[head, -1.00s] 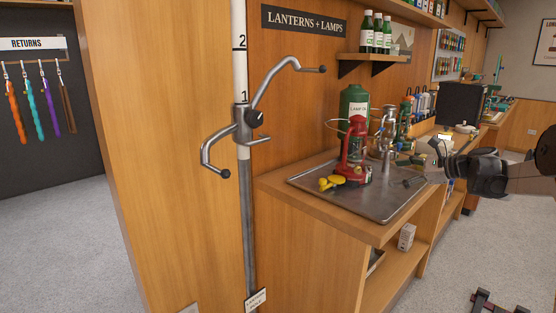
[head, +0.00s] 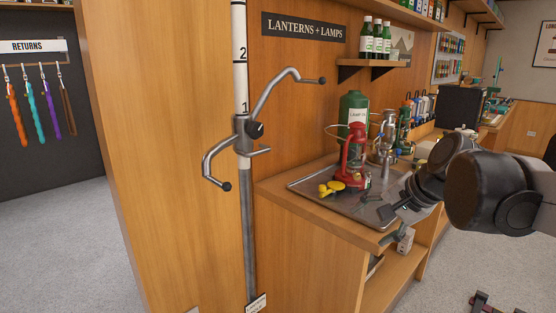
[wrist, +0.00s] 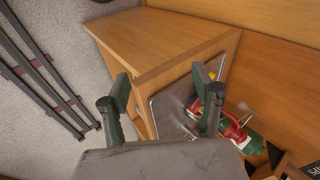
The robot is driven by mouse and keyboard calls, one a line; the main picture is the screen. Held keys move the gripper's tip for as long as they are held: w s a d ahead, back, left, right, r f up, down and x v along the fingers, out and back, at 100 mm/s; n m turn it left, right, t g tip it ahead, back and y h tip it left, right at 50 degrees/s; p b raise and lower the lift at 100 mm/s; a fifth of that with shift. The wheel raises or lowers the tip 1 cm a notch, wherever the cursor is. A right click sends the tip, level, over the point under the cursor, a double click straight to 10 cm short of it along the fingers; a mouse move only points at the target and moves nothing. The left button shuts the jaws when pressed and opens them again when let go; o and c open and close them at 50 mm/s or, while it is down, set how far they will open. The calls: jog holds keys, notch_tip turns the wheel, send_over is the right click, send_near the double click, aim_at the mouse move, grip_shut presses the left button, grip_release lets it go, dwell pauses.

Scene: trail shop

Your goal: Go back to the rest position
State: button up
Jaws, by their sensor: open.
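My gripper (head: 383,225) is at the right in the head view, near the front right edge of the counter. In the wrist view my gripper (wrist: 160,106) shows two fingers spread apart with nothing between them. It is open and empty. My arm reaches in from the right edge of the head view and hides part of the counter and the tray's right end.
A metal tray (head: 316,188) on the wooden counter (head: 300,215) holds a red lantern (head: 353,160), a yellow item (head: 330,188) and other lamps. A green canister (head: 354,106) stands behind. A metal post (head: 247,220) with hooked arms stands left.

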jog(key=s+f+n+h, duration=0.2)
jog(key=s+f+n, duration=0.1)
jog(key=s, duration=0.6)
jog(key=s+f+n+h+p, duration=0.1)
jog(key=s+f+n, duration=0.2)
jog(key=s+n, duration=0.3)
jog(key=s, duration=0.3)
jog(key=shift+s+a+f+t+h+p, duration=0.15)
jog(key=shift+a+f+t+h+p, duration=0.15)
jog(key=shift+a+f+h, duration=0.1)
jog(key=shift+c, duration=1.1)
jog(key=shift+r, duration=0.1)
